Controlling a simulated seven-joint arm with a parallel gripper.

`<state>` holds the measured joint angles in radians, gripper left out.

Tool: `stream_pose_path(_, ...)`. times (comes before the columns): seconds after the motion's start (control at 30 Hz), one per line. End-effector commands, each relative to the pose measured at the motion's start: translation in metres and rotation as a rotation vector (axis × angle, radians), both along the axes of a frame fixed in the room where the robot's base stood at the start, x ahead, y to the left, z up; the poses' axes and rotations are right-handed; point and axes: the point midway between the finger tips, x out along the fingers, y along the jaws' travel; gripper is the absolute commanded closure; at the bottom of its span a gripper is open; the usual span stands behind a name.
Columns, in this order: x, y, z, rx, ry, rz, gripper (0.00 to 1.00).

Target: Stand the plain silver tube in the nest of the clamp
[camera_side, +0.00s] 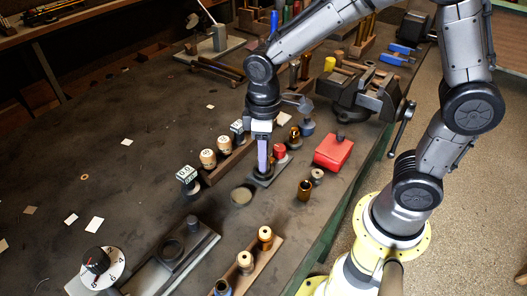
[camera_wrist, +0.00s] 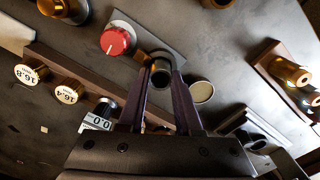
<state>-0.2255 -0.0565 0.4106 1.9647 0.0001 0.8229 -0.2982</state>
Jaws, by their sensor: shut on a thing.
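My gripper (camera_wrist: 162,82) points down, its two purple fingers shut on a tube (camera_wrist: 161,78). I see the tube's round, dark open end between the fingertips, with a greyish rim; it looks upright. The clamp is a small dark plate (camera_wrist: 137,36) with a red knob (camera_wrist: 115,41). The tube overlaps the plate's end beside the knob in the wrist view, hiding the nest. In the side view my gripper (camera_side: 264,168) is low over the clamp's plate (camera_side: 268,179), and the fingers hide the tube. I cannot tell whether the tube is seated in the nest.
A flat round disc (camera_side: 241,196) lies close to the clamp. A red box (camera_side: 333,150) and brass sleeve (camera_side: 304,190) stand right. The bench's left is mostly open, with scattered paper scraps.

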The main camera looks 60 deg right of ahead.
Motion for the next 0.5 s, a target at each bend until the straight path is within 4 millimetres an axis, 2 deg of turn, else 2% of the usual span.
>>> stream_pose_path(0.43,-0.0003,-0.0001,-0.0104,0.000,0.001,0.000,1.00)
stream_pose_path(0.47,-0.0002,0.0000,-0.0106,0.000,0.000,0.000,0.65)
stream_pose_path(0.5,-0.0001,-0.0001,-0.0103,0.000,0.000,0.000,0.58)
